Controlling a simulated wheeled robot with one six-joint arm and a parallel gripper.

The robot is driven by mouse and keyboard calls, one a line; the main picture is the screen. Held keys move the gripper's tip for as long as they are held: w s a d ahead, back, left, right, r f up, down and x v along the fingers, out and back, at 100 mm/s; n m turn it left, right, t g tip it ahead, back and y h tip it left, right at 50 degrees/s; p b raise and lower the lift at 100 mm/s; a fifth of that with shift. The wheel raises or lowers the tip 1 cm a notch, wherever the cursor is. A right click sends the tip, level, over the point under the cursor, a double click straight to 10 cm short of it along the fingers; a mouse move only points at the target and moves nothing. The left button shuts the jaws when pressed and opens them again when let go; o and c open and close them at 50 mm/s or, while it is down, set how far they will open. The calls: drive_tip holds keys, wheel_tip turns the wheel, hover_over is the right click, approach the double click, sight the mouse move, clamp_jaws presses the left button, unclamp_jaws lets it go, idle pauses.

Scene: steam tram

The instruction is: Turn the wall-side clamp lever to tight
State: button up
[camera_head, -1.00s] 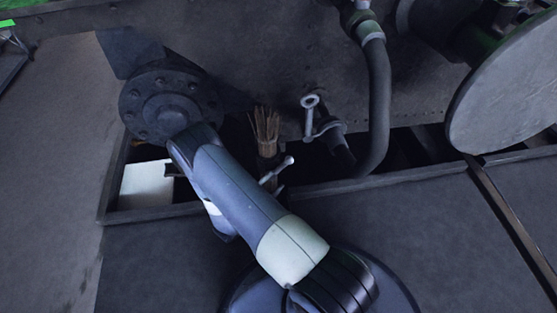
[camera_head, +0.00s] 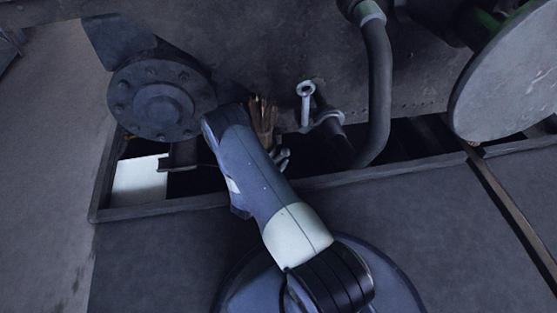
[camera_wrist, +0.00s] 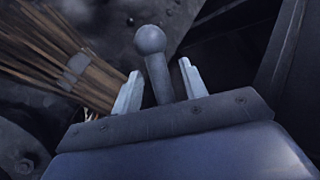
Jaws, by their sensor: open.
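A grey lever with a ball end (camera_wrist: 150,40) stands up between the two fingers of my gripper (camera_wrist: 160,70) in the wrist view. The fingers are open, one on each side of its stem, with a gap visible at the right finger. In the head view my arm covers most of this spot, and only small pale parts show past its edge. I cannot tell there which are fingers and which is lever. The clamp under the lever is hidden. A ring-ended metal piece (camera_head: 305,89) stands upright beside the hose, apart from my gripper.
A brush-like bundle of bristles (camera_head: 263,115) is close to my gripper, on its left in the wrist view (camera_wrist: 60,60). A bolted flange (camera_head: 160,98), a thick hose (camera_head: 379,90) and a large disc (camera_head: 505,80) surround the floor opening. A white block (camera_head: 140,180) sits inside it.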

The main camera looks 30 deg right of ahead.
drive_tip(key=shift+w+d, duration=0.3)
drive_tip(key=shift+d, duration=0.15)
clamp_jaws()
idle(0.4)
